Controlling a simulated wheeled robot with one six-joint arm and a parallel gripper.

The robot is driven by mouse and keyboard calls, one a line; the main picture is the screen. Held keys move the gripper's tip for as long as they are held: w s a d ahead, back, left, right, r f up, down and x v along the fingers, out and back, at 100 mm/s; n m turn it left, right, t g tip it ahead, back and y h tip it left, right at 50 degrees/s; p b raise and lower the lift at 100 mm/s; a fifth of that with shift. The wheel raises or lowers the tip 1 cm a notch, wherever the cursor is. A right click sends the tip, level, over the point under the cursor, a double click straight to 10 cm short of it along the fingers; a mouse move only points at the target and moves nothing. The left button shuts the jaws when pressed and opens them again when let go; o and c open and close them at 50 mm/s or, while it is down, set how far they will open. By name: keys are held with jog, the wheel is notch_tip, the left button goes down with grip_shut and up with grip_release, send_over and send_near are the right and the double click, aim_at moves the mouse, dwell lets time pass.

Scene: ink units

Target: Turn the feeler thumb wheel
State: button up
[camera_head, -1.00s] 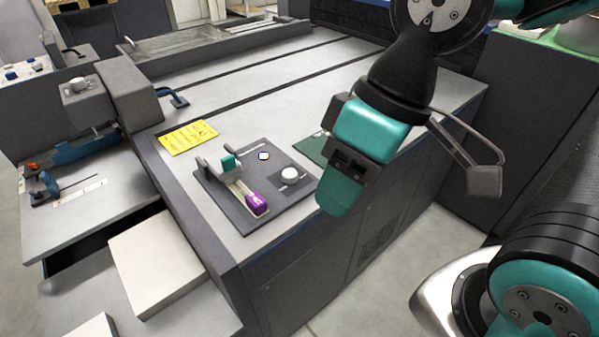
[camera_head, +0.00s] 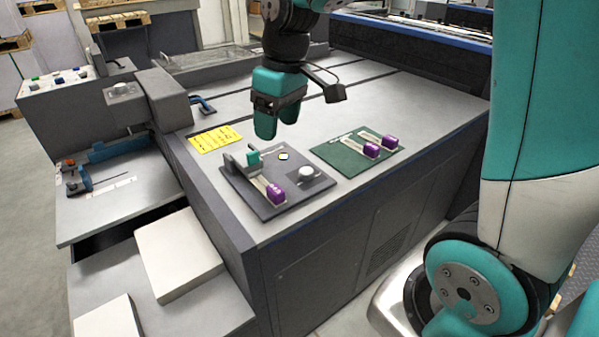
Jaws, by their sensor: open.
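A dark grey panel (camera_head: 240,186) lies on the near left corner of the light grey machine top. It bears a white round knob (camera_head: 306,173), a small pale piece with yellow and dark edges (camera_head: 283,156), and a slide with a teal block (camera_head: 253,158) and a purple end (camera_head: 275,193). I cannot tell for sure which of these is the feeler thumb wheel. My gripper (camera_head: 278,126) is open and points down, its two teal fingers apart and empty. It appears above the panel's far side, beyond the knob and small piece, touching neither.
A green panel (camera_head: 336,153) with two purple-ended levers lies right of the dark panel. A yellow note (camera_head: 215,138) lies behind it to the left. A grey block with a knob (camera_head: 121,89) rises at the left. The machine top behind is mostly clear.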

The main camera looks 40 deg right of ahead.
jog(key=m+h, duration=0.1)
send_over(307, 170)
notch_tip(307, 170, down, 6)
jog(key=r, duration=0.1)
jog(key=shift+g, duration=0.3)
notch_tip(307, 170, down, 17)
jog(key=shift+f, duration=0.1)
